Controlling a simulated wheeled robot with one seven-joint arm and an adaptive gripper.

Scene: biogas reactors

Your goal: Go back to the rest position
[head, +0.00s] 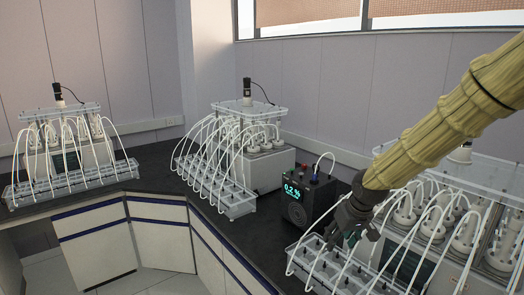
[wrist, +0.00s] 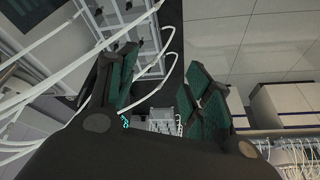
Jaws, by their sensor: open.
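My gripper (head: 345,240) is at the right of the head view, low over the clear rack (head: 320,270) of the nearest reactor and just right of the black meter box. The arm, in a yellowish ribbed cover, reaches down to it from the upper right. In the wrist view my gripper (wrist: 164,90) shows its dark green finger pads spread apart, with nothing held between them. White tubes pass close by the left finger in that view. I cannot tell whether any tube touches it.
The black meter box (head: 307,205) reads 0.2 %. Reactors with many white tubes stand at the right (head: 464,232), in the middle (head: 250,152) and at the left (head: 65,150) on the dark worktop (head: 150,160). Bare worktop lies between the left and middle ones.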

